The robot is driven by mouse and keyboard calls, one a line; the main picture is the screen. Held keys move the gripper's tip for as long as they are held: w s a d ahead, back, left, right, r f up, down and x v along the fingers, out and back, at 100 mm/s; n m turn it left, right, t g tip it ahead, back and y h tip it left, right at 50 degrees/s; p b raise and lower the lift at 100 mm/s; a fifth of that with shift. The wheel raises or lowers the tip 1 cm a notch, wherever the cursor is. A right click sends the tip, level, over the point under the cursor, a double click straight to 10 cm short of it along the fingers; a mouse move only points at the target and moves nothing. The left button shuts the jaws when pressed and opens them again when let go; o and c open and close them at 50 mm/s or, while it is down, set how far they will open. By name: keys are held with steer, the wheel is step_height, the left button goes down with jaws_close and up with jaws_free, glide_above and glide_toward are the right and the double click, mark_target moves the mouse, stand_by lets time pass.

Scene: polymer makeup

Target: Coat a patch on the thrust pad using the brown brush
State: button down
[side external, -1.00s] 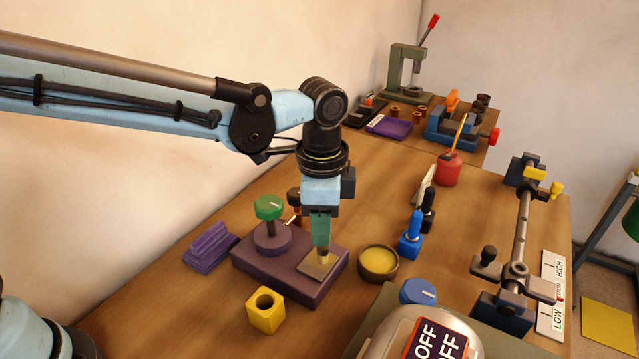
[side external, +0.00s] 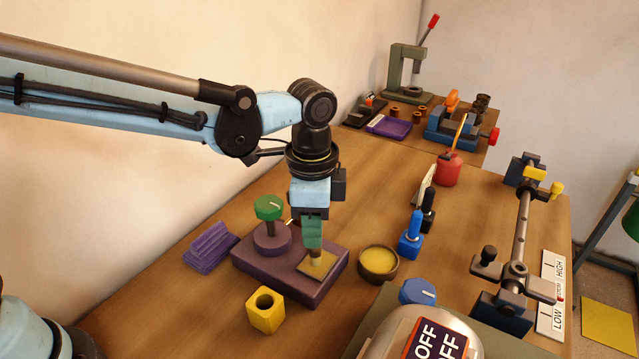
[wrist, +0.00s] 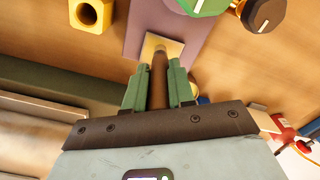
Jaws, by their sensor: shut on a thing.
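The thrust pad appears to be the square tan plate (side external: 305,268) on the purple block (side external: 290,287); it also shows in the wrist view (wrist: 148,44). My gripper (side external: 313,243) is above it, pointing down. In the wrist view its green fingers (wrist: 156,88) are shut on the brown brush (wrist: 159,70). The brush's pale tip (side external: 318,258) is over the plate and looks to be touching it, though the exact contact is hard to tell. The plate's surface is yellowish tan, and I cannot tell coating from its own colour.
A green knob (side external: 268,207) stands on the block's left end. A round bowl of yellow stuff (side external: 379,260) is just right of the block. A yellow holed block (side external: 265,312) sits in front. Blue (side external: 411,240) and black (side external: 428,212) handled items stand further right.

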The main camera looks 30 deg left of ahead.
steer(key=shift+w, duration=2)
steer(key=shift+s, duration=3.7)
step_height(320, 180, up, 8)
